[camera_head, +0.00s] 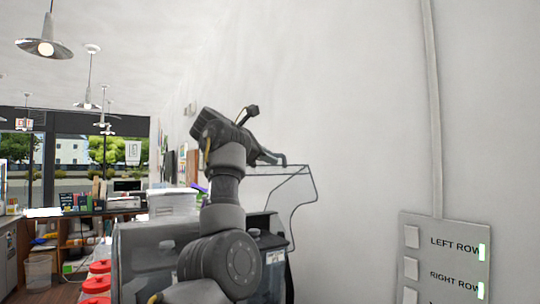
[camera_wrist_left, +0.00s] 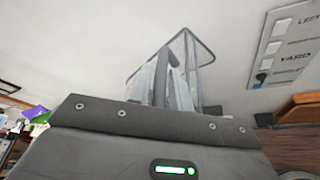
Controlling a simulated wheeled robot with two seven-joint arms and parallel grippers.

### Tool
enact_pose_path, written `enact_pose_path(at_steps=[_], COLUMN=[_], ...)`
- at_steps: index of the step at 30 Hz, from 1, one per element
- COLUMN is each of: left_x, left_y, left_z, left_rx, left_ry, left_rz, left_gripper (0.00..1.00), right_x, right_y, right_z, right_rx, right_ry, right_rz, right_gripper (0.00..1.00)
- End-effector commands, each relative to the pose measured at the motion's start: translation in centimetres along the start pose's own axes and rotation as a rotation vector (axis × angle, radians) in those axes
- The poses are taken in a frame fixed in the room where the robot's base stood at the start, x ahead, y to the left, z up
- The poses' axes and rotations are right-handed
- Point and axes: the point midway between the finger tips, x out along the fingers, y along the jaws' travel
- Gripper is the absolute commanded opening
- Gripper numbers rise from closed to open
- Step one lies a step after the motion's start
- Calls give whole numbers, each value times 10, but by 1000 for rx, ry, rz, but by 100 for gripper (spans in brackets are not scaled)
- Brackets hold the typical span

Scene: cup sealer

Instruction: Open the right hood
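The clear hood (camera_head: 291,186) with a thin dark outline stands raised above a dark machine (camera_head: 272,256), against the white wall. I cannot tell whether it is the right hood. My left arm rises in front of the machine, and its gripper (camera_head: 272,158) is at the hood's upper edge. In the left wrist view the two grey fingers (camera_wrist_left: 168,75) lie close together, with the clear hood (camera_wrist_left: 197,50) behind and beside them. Whether they touch it is unclear. The arm hides part of the machine. My right gripper is not in view.
A wall panel (camera_head: 447,255) with LEFT ROW and RIGHT ROW labels is at the lower right. Red-lidded containers (camera_head: 98,284) and a pale box (camera_head: 173,202) stand left of the arm. Lamps (camera_head: 44,47) hang at upper left. The wall lies close behind the hood.

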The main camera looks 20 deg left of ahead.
Motion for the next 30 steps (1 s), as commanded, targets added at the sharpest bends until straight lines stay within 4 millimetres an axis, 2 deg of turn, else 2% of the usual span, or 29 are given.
enact_pose_path(at_steps=[1, 3, 11, 14, 17, 24, 30], left_x=[0, 0, -1, -8, -23, -72, -99], left_y=[0, 0, 0, -1, -2, -1, 0], left_z=[0, 1, 2, 1, -2, -4, -2], left_rx=[1, 2, 6, 6, 7, 3, 3], left_ry=[0, -1, -3, -4, -3, -3, -2], left_rz=[0, 0, 0, 2, 4, 4, 2], left_gripper=[27, 34, 34, 34, 34, 34, 34], right_x=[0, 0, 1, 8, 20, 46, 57], right_y=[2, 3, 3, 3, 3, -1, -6], right_z=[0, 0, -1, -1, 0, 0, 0], right_rx=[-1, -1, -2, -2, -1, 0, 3], right_ry=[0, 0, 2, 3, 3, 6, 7], right_rz=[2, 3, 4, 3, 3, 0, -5], right_gripper=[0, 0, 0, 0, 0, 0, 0])
